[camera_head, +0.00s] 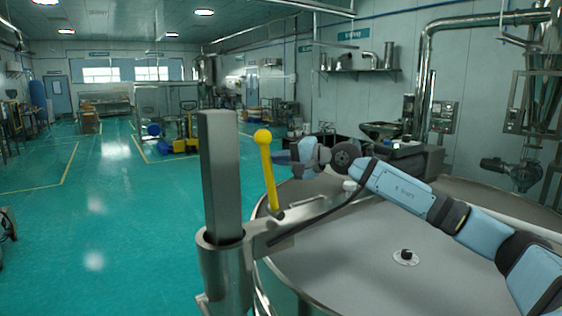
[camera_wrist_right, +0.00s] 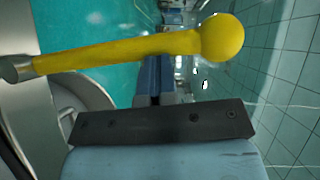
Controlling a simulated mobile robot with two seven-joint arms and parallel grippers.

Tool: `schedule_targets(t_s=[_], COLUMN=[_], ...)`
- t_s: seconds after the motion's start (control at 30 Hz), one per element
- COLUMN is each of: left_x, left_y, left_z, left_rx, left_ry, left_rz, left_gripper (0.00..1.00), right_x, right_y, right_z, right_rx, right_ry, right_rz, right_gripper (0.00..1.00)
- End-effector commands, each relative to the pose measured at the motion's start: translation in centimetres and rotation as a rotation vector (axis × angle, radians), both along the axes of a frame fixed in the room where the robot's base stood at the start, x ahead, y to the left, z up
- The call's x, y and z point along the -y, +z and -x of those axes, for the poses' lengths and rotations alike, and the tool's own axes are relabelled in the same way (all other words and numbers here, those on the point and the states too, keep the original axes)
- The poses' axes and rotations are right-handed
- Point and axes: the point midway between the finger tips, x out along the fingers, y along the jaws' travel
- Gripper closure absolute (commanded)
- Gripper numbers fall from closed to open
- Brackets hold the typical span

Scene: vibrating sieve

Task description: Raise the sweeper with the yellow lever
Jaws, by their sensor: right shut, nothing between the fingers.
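The yellow lever (camera_head: 268,175) with its round ball knob stands nearly upright, its top leaning slightly left, on the sweeper's metal arm (camera_head: 315,207). That arm runs from a collar (camera_head: 222,275) around a square metal post (camera_head: 221,175) out over the round sieve. My right gripper (camera_head: 283,158) is shut and empty, just right of the lever's upper part below the knob. In the right wrist view the lever (camera_wrist_right: 120,50) crosses the upper picture, above my dark fingers (camera_wrist_right: 160,123); whether they touch it I cannot tell. My left gripper is not in view.
The round sieve lid (camera_head: 370,255) with a small black knob (camera_head: 406,254) lies below my right arm. A metal hopper (camera_head: 385,130) and wall machinery stand behind at right. The green floor (camera_head: 100,220) at left is mostly clear.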

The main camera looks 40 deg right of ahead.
Motion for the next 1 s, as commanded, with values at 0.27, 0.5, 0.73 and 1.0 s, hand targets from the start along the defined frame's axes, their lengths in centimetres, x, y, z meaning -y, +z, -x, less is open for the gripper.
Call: schedule_targets(t_s=[0.27,0.5,0.73,1.0], left_x=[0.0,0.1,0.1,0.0], left_y=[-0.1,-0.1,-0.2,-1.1], left_z=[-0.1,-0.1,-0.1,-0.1], left_rx=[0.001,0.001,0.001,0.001], left_ry=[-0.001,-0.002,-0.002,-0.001], left_rz=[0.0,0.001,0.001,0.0], left_gripper=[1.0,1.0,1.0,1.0], right_x=[0.0,0.0,-0.1,0.1], right_y=[0.0,0.0,-0.1,-0.2], right_z=[0.0,0.0,0.0,0.5], right_rx=[-0.002,-0.003,-0.003,-0.003], right_ry=[0.0,0.001,0.002,0.002], right_rz=[0.043,0.047,0.046,0.045], right_gripper=[1.0,1.0,1.0,1.0])
